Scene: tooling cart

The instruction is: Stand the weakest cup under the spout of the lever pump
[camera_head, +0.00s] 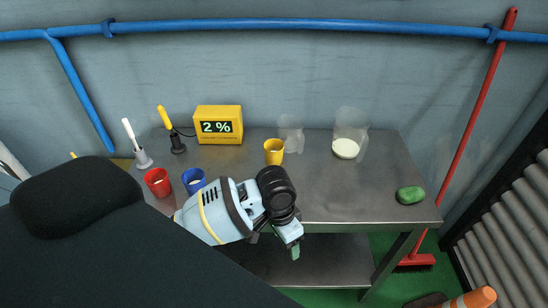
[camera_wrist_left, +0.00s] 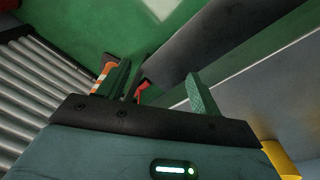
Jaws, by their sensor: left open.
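A red cup (camera_head: 157,183) and a blue cup (camera_head: 194,181) stand at the left of the cart top, with a little pale content visible in each. A yellow cup (camera_head: 274,151) stands near the middle, beyond my left gripper. A yellow meter (camera_head: 218,125) behind them reads 2 %. A yellow-handled probe (camera_head: 165,118), with a dark cable, stands in a black holder. My left gripper (camera_head: 276,245) is open and empty at the cart's front edge; its green fingers show in the left wrist view (camera_wrist_left: 160,88). I cannot identify the lever pump. The right gripper is not visible.
A white-handled tool (camera_head: 130,132) stands in a grey base at the back left. Two clear containers, one empty-looking (camera_head: 291,134) and one with pale content (camera_head: 346,148), stand at the back. A green lump (camera_head: 410,195) lies at right. The cart top (camera_head: 345,195) is clear right of centre.

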